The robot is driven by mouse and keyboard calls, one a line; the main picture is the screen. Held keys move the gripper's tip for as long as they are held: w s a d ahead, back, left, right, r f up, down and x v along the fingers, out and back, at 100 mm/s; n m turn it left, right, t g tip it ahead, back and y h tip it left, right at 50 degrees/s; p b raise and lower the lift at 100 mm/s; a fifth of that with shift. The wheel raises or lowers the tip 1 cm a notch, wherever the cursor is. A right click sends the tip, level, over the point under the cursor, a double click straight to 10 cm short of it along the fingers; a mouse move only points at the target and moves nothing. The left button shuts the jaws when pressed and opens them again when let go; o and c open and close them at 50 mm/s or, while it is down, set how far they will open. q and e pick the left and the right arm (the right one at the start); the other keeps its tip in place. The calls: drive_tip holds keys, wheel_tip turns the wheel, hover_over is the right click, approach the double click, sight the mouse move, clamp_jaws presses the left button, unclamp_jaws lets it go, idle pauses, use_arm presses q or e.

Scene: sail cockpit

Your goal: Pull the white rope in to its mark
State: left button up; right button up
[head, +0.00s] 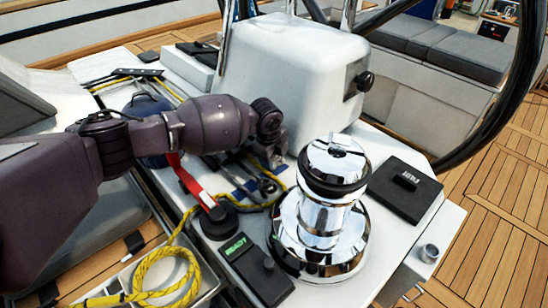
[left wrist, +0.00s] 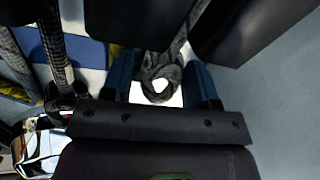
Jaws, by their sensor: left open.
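My left gripper (head: 274,157) reaches from the left over the deck between the white housing and the chrome winch (head: 333,205). In the left wrist view its two bluish fingers (left wrist: 161,82) stand apart, open. A grey, dark-flecked rope loop (left wrist: 158,68) shows between the fingers; I cannot tell whether they touch it. It looks grey in shade, and I cannot tell for sure that it is the white rope. Greyish lines (head: 262,182) lie below the gripper in the head view, partly hidden by my arm. I cannot make out a mark on the rope.
A yellow rope (head: 160,272) lies coiled in the front-left tray and runs toward the winch. A red handle (head: 194,184) stands left of the winch. A black box with green lettering (head: 255,272) and a dark panel (head: 404,188) flank the winch. The steering wheel rises at right.

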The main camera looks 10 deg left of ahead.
sight(289, 176)
use_arm(q)
drive_tip(key=shift+f, duration=0.2)
drive_tip(key=shift+c, duration=0.7)
drive_tip(key=c, duration=0.9)
drive_tip(key=shift+o, duration=0.2)
drive_tip(key=s+d, duration=0.1)
drive_tip(key=s+d+p, duration=0.1)
drive_tip(key=d, duration=0.1)
drive_tip(key=s+d, duration=0.1)
drive_tip(key=shift+d+r+p, duration=0.15)
drive_tip(key=shift+d+p, duration=0.15)
drive_tip(key=shift+d, duration=0.1)
drive_tip(key=shift+s+d+f, duration=0.15)
drive_tip(key=shift+d+f, duration=0.05)
drive_tip(key=o, duration=1)
